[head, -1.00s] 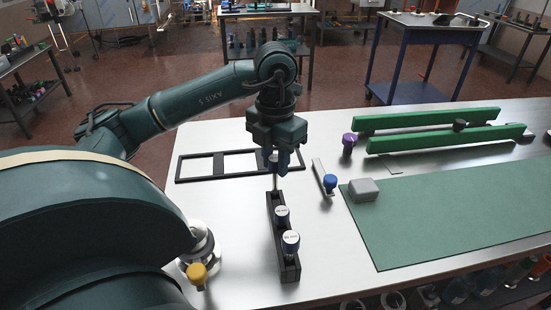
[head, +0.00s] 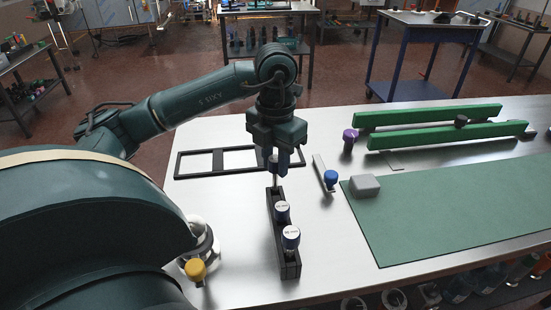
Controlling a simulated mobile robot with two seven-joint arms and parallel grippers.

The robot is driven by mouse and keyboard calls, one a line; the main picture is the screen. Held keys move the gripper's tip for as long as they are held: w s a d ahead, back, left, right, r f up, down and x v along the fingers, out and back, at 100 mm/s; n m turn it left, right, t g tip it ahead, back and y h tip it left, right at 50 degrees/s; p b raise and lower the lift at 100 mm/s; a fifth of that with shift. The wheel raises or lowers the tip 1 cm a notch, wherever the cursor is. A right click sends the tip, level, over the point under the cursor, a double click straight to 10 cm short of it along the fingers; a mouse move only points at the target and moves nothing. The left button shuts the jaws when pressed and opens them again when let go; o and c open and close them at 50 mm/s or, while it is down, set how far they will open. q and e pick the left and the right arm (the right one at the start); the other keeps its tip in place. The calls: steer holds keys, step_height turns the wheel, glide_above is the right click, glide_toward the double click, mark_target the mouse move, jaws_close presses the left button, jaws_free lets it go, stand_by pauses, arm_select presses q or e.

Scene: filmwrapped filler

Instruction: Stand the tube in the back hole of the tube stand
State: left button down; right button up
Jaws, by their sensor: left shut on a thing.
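The tube stand (head: 286,258) is a narrow black block running front to back on the table. Two tubes with white-topped, dark-blue caps, one in the middle (head: 282,212) and one in front (head: 291,238), stand in it. My left gripper (head: 279,165) points down above the stand's back end, shut on the tube (head: 275,178). The tube hangs about upright, its upper part between the fingers. Its lower end meets the back end of the stand in the picture; I cannot tell whether it is inside the hole. My right gripper is not in view.
A black open frame (head: 196,177) lies behind and left of the stand. A blue-knobbed metal strip (head: 322,170), a grey block (head: 364,186) and a green mat (head: 440,215) lie to the right. Green rails (head: 430,117) are farther back. A yellow knob (head: 195,269) is at front left.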

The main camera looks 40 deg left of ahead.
mark_target(276, 173)
arm_select(q)
steer(key=shift+f+b, duration=0.6)
steer(key=shift+f, duration=0.2)
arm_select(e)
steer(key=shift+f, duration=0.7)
